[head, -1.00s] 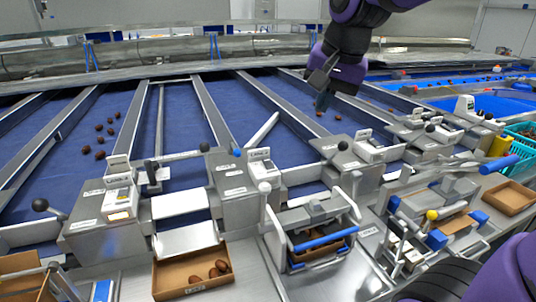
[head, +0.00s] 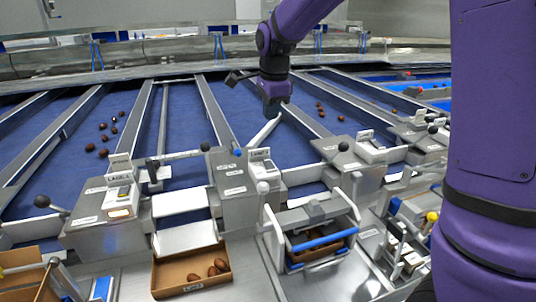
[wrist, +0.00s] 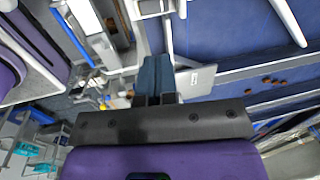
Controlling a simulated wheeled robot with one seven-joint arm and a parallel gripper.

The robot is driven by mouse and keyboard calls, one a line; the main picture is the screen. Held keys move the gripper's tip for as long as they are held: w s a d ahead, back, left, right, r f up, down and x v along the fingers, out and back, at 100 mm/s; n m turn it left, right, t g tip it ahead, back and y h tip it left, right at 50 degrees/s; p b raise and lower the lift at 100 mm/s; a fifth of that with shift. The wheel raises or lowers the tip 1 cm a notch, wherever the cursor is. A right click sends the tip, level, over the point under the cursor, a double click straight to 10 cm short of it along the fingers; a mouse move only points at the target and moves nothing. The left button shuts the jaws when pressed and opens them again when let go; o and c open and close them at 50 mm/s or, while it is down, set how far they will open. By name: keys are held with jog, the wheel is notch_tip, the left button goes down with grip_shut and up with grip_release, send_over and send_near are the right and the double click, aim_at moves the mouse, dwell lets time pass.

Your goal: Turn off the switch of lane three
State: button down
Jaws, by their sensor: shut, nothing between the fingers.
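Several grey lane stations stand along the front of the blue belts, each with a small white switch box. The left switch box (head: 120,201) shows a glowing orange patch at its lower end. The middle switch box (head: 263,168) and the right switch box (head: 371,149) sit farther along the row. Their lane labels are too small to read surely, so I cannot tell which is lane three. My gripper (head: 271,111) is shut and empty, pointing down above the belts behind the middle switch box. Its closed fingers (wrist: 155,76) also show in the wrist view.
A cardboard tray (head: 191,285) with dates and a framed bin (head: 318,240) stand in front. Dates lie on the belts (head: 180,110).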

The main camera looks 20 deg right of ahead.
aim_at(266, 160)
jog(key=shift+w+a+f, duration=0.15)
jog(key=shift+w+f, duration=0.1)
jog(key=shift+w, duration=0.1)
jog(key=f, duration=0.4)
jog(key=w+f, duration=0.1)
jog(key=f, duration=0.4)
jog(key=w+f, duration=0.1)
jog(key=f, duration=0.4)
jog(key=shift+w, duration=0.1)
